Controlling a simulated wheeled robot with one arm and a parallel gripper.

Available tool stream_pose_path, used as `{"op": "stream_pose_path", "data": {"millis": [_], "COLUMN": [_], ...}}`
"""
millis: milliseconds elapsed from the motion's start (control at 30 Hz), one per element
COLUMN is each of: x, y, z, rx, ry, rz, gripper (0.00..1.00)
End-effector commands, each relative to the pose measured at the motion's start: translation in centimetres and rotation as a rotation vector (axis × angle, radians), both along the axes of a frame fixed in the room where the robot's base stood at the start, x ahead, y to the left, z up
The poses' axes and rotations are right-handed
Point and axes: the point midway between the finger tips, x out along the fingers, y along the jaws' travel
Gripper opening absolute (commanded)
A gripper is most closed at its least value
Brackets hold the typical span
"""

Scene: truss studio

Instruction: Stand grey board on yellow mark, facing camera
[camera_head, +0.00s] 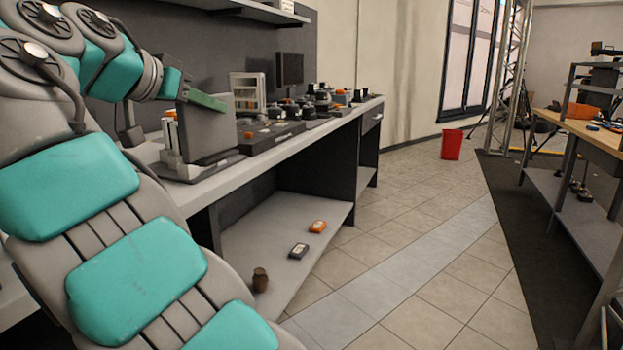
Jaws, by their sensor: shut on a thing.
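The grey board (208,132) is upright at the near part of the long bench, at the left of the view. My gripper (207,101) is at its top edge, shut on it, with one green finger showing across its face. The board's lower edge is at a low grey base on the bench top; I cannot tell whether it rests there. The yellow mark is not visible, and no camera that the board could face can be made out.
A dark tray (270,138) and several black devices lie on the bench (285,152) beyond the board. A rack of coloured strips (247,92) stands behind. A red bin (452,144) stands on the floor. The tiled aisle (420,270) is clear. A wooden-topped workbench (585,128) is at right.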

Motion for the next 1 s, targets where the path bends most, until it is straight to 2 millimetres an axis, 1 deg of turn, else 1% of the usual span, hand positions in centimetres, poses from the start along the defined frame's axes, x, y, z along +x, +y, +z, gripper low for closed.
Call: {"op": "stream_pose_path", "data": {"millis": [133, 300, 667, 800, 1000], "x": [1.1, 1.8, 3.9, 5.3, 6.0], "y": [-0.1, -0.3, -0.8, -1.3, -1.5], "z": [-0.1, 0.1, -0.2, -0.3, -0.3], "rx": [-0.003, 0.0, 0.001, 0.001, -0.002], "ry": [0.002, 0.0, 0.005, 0.005, 0.005], "rz": [0.007, 0.015, 0.038, 0.056, 0.067], "gripper": [0.0, 0.0, 0.0, 0.0, 0.0]}}
